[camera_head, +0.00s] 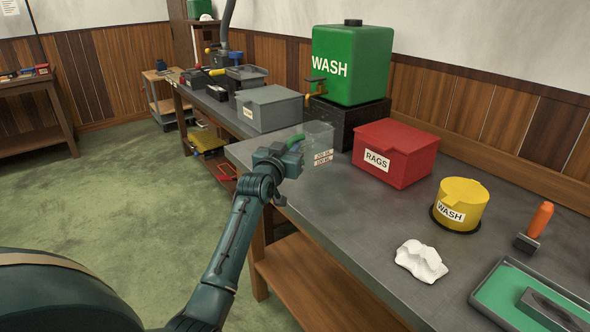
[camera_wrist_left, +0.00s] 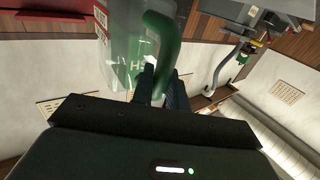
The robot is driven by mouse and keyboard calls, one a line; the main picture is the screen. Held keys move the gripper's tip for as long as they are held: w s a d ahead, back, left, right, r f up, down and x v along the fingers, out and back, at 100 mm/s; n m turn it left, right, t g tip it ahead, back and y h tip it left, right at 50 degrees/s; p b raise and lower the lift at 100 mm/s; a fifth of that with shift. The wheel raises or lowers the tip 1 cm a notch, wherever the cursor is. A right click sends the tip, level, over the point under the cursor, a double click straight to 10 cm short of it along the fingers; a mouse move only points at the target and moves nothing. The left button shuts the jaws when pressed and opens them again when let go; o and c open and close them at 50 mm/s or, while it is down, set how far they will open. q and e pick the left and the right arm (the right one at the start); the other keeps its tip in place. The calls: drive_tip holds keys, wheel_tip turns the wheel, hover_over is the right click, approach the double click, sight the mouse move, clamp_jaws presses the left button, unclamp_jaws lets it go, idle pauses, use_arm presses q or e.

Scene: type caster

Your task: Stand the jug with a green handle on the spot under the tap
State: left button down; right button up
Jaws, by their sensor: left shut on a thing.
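The clear jug (camera_head: 319,140) with a green handle (camera_head: 295,139) is near the left edge of the bench, in front of the black stand. My left gripper (camera_head: 287,153) is shut on the handle. In the left wrist view the jug (camera_wrist_left: 120,60) looks tilted, with its green handle (camera_wrist_left: 165,42) at the fingers (camera_wrist_left: 160,90). The tap (camera_head: 315,86) juts from the left side of the green WASH tank (camera_head: 350,65), above and behind the jug in the picture. The spot under the tap cannot be made out. I cannot tell if the jug touches the bench. My right gripper is out of view.
The red RAGS box (camera_head: 396,152) stands right of the jug, and a grey box (camera_head: 270,108) behind to the left. A yellow WASH tub (camera_head: 460,202), white cloth (camera_head: 421,261) and green-lined tray (camera_head: 510,290) lie further right. The bench's near left part (camera_head: 330,205) is clear.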

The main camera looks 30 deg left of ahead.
use_arm(q)
drive_tip(key=shift+f, duration=2.45)
drive_tip(key=shift+f, duration=0.15)
drive_tip(key=c, duration=1.4)
unclamp_jaws()
